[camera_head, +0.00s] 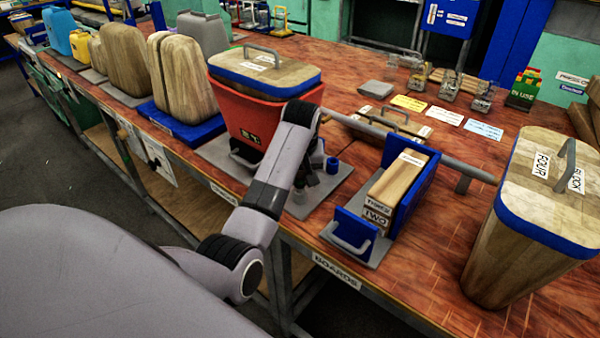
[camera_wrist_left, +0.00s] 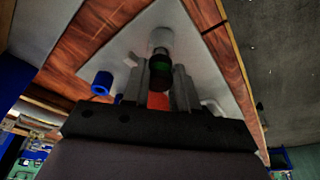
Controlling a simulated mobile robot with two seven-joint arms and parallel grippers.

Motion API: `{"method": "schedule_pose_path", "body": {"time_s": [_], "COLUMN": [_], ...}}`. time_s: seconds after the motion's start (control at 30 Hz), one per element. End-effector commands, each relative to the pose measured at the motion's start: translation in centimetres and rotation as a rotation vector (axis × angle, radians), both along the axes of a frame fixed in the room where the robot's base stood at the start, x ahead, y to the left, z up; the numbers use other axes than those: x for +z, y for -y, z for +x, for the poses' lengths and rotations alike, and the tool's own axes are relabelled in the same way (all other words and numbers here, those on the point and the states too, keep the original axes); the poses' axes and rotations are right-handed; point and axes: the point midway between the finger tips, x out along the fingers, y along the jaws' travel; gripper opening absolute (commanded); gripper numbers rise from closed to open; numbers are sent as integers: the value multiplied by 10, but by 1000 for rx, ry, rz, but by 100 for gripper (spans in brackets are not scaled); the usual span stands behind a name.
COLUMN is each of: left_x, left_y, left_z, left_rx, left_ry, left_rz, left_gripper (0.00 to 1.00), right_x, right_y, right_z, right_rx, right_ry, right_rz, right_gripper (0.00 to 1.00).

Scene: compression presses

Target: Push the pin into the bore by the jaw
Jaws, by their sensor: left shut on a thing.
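My left gripper (camera_head: 306,188) reaches down beside the red tub (camera_head: 262,106), over the grey base plate (camera_head: 345,183). In the left wrist view, my left gripper (camera_wrist_left: 162,88) is shut on a dark pin (camera_wrist_left: 160,72) with a green patch. A pale grey cylinder (camera_wrist_left: 161,40) stands just beyond the pin; I cannot tell if they touch. A short blue cylinder with a hole (camera_wrist_left: 101,83) stands apart from the fingers, and it also shows in the head view (camera_head: 332,165). The arm partly hides the pin in the head view. My right gripper is not in view.
A blue-jawed holder with boards (camera_head: 398,190) stands right of the gripper, with a long grey bar behind it. Wooden blocks (camera_head: 125,58) line the left edge. Cards and small clear holders lie behind.

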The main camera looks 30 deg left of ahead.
Motion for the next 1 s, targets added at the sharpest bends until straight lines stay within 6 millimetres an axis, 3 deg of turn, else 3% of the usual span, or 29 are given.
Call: {"method": "schedule_pose_path", "body": {"time_s": [0.5,1.0], "left_x": [-13,1], "left_y": [0,0], "left_z": [0,0], "left_rx": [0,-1], "left_ry": [0,0], "left_rz": [0,0], "left_gripper": [0,0], "right_x": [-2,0], "right_y": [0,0], "right_z": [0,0], "right_rx": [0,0], "right_ry": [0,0], "right_rz": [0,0], "right_gripper": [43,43]}}
